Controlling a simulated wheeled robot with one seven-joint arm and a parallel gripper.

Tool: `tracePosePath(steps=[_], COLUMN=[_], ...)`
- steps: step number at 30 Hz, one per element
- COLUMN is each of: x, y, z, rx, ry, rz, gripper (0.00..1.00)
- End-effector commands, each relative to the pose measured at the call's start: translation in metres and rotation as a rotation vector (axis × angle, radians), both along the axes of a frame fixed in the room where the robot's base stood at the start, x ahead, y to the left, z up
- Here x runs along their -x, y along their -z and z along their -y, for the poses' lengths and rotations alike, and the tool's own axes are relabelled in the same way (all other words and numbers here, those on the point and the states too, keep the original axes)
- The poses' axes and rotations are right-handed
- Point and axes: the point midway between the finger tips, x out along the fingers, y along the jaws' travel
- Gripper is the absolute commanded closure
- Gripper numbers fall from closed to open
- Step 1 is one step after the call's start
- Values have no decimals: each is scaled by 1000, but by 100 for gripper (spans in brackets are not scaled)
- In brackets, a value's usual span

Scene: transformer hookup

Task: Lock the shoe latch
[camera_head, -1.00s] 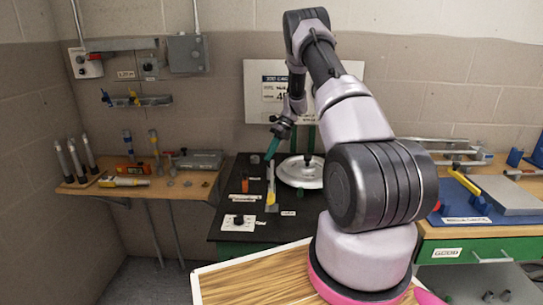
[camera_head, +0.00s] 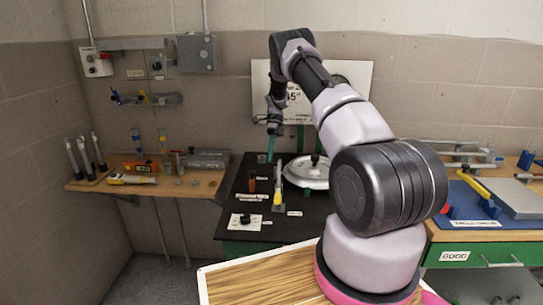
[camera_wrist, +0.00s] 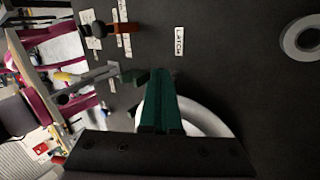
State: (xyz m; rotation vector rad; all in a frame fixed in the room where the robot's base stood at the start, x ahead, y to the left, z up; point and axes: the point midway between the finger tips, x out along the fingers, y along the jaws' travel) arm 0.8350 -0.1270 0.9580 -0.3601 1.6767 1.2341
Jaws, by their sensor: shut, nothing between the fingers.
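A grey lever with a yellow handle (camera_head: 278,197) stands on the black bench top. In the wrist view the grey lever bar (camera_wrist: 97,76) points away from its yellow end. A small label that seems to read LATCH (camera_wrist: 180,41) lies on the black surface. My gripper (camera_head: 271,157) has green fingers, points down and is above the back of the bench, behind the lever. In the wrist view my gripper (camera_wrist: 160,85) is shut and empty, close to a small dark piece at the lever's far end. Whether they touch cannot be told.
A white round plate with a dark knob (camera_head: 308,172) sits right of the lever and partly under my fingers in the wrist view. A white panel with a black knob (camera_head: 243,221) is at the bench's front left. A brown upright piece (camera_head: 252,184) stands left of the lever.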

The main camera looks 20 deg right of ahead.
Motion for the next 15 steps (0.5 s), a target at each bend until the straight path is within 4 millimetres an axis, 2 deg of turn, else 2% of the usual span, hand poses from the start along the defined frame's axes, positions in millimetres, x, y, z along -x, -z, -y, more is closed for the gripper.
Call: tracePosePath(steps=[15], x=[14], y=[1], z=[8], rx=[2], ry=[4], rz=[-4], gripper=[100])
